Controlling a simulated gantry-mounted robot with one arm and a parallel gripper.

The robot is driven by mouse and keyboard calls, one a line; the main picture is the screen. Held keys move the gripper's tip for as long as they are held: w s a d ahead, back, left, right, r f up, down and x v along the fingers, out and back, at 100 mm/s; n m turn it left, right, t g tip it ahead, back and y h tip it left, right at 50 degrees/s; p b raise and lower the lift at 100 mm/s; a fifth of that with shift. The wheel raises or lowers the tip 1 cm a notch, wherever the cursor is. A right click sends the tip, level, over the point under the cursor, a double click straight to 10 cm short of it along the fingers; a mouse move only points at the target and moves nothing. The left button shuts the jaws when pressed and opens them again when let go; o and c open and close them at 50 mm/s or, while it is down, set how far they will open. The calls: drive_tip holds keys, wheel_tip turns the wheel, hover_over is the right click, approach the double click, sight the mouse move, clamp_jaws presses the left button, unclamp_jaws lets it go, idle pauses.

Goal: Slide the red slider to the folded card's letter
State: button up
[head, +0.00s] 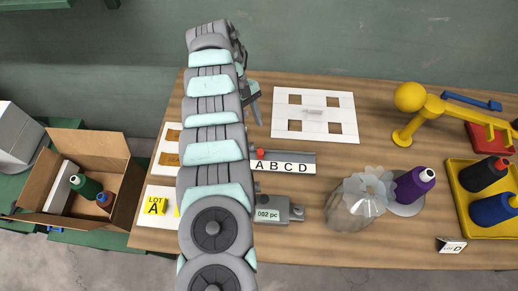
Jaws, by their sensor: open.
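The red slider (260,153) sits at the left end of a dark rail, just above the letter A. A white strip (283,167) under the rail reads A B C D from left to right. A small white folded card (451,246) stands near the table's front edge at the right; its print is small and seems to read LOT D. My gripper (253,103) is beyond the rail, above the table's back left part and apart from the slider. It looks open and empty. My arm hides part of the table left of the rail.
A grey counter (270,214) reading 002 pc sits below the strip. A white sheet with dark squares (314,114) lies behind.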

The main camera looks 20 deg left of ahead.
sight(260, 151)
drive_tip(key=p+x, duration=0.2)
drive_tip(key=x, duration=0.8)
drive_tip(key=shift+d+f+p, duration=0.1)
drive_tip(key=shift+f+p, duration=0.2)
drive_tip(key=shift+f, duration=0.05)
drive_tip(key=shift+c, duration=0.2)
clamp_jaws()
idle(0.7)
